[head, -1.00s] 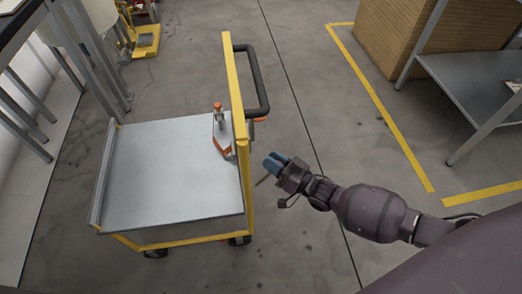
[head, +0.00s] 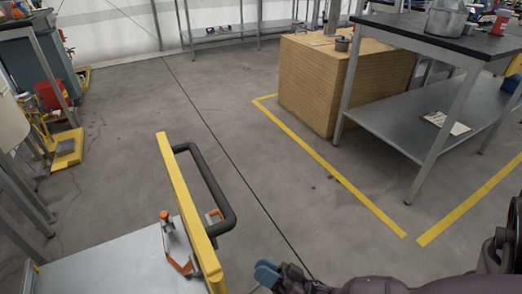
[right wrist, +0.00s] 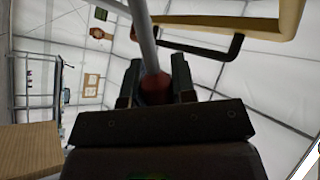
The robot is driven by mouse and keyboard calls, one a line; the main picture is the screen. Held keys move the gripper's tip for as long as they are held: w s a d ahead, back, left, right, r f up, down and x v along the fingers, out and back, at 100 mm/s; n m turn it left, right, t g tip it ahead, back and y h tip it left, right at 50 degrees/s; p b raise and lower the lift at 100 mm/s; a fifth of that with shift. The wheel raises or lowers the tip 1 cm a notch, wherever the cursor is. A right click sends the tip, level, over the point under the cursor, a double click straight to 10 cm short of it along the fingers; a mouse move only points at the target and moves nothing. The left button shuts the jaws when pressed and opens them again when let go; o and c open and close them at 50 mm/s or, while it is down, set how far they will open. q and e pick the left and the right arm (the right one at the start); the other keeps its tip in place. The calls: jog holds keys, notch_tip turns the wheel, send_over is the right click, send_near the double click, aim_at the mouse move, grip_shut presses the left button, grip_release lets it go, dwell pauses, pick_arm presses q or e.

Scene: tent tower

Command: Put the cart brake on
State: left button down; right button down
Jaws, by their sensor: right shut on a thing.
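The cart shows at the lower left of the head view, with a grey deck (head: 110,268), a yellow end frame (head: 185,205) and a black push handle (head: 222,190). An orange-topped clamp-like part (head: 172,240) stands on the deck beside the frame. My right gripper (head: 268,272), with blue fingertips, is just right of the frame, low in the picture. In the right wrist view its fingers are shut on a grey rod (right wrist: 145,40) with a dark red end (right wrist: 155,88). I cannot tell whether this rod is the brake lever. My left gripper is not in view.
A wooden crate (head: 330,85) and a workbench with a low grey shelf (head: 400,125) stand at the right, behind yellow floor lines (head: 335,170). A yellow stand (head: 65,155) is at the left. The floor between is clear.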

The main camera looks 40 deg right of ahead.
jog(key=shift+f, duration=0.1)
jog(key=c, duration=0.9)
grip_release()
jog(key=shift+c, duration=0.2)
jog(key=v, duration=1.1)
jog(key=shift+a, duration=0.1)
